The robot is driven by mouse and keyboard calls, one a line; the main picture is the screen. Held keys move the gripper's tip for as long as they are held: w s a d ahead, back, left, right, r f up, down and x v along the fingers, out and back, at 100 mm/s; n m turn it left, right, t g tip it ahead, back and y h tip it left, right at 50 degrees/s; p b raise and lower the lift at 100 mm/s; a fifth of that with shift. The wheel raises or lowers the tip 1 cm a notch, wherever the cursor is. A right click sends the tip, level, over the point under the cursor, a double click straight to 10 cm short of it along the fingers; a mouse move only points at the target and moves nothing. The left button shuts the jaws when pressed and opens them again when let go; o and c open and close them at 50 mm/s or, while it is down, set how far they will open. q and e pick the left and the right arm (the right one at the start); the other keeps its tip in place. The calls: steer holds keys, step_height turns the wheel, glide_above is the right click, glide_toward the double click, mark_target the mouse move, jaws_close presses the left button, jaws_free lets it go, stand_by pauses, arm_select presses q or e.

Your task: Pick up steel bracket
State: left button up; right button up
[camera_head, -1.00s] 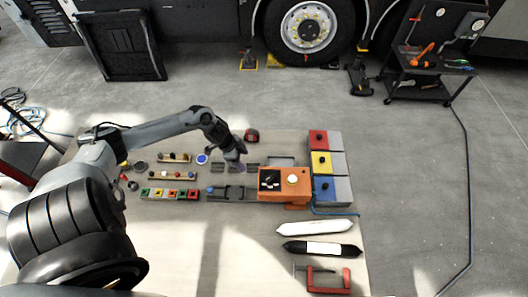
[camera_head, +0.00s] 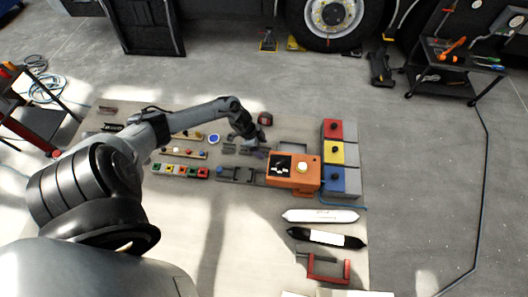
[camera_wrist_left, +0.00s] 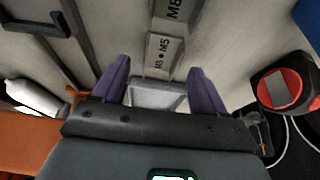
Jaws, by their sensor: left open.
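My left gripper (camera_head: 257,150) points down over the middle of the table, left of the orange box (camera_head: 282,180). In the left wrist view its two purple fingers (camera_wrist_left: 158,85) stand apart. A light grey metal piece (camera_wrist_left: 158,97) shows between them and looks like the steel bracket. Its lower part is hidden behind the gripper body, and I cannot tell whether the fingers touch it. Grey blocks marked M5 (camera_wrist_left: 160,52) and M8 lie just beyond it. My right gripper is not in view.
A red and black tape measure (camera_head: 265,118) lies close behind the gripper. A grey fixture (camera_head: 235,174) is in front. Red, yellow and blue bins (camera_head: 333,130) stand to the right. White and black pouches and a red clamp (camera_head: 328,268) lie nearer me.

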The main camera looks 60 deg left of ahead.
arm_select(q)
steer(key=shift+x, duration=1.05)
steer(key=shift+c, duration=0.3)
steer(key=c, duration=1.1)
steer(key=shift+r, duration=0.15)
